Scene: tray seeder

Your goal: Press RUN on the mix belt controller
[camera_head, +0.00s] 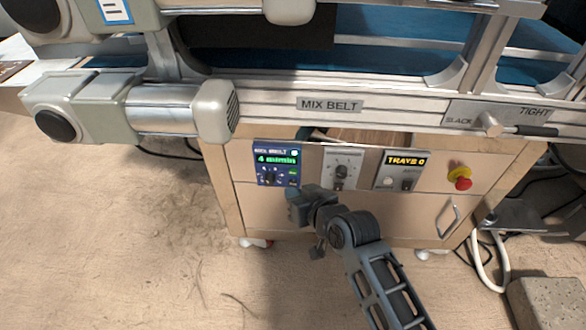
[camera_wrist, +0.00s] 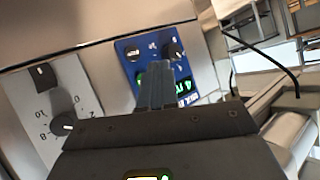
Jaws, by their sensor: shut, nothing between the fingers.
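The mix belt controller (camera_head: 265,166) is a blue panel on the wooden cabinet front, with a lit green display, a dark knob and small buttons. Its lettering is too small for me to tell which button is RUN. My gripper (camera_head: 293,196) is shut and empty, at the panel's lower right corner in the head view. In the wrist view the blue panel (camera_wrist: 130,53) appears turned over, and my shut fingers (camera_wrist: 156,68) overlap its middle, hiding part of it. I cannot tell whether the fingertips touch the panel.
Right of the controller are a grey dial panel (camera_head: 343,158), a panel reading TRAYS 0 (camera_head: 388,172) and a red emergency button (camera_head: 463,183) on yellow. The MIX BELT rail (camera_head: 270,106) overhangs the cabinet (camera_head: 240,205). Open floor lies to the left.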

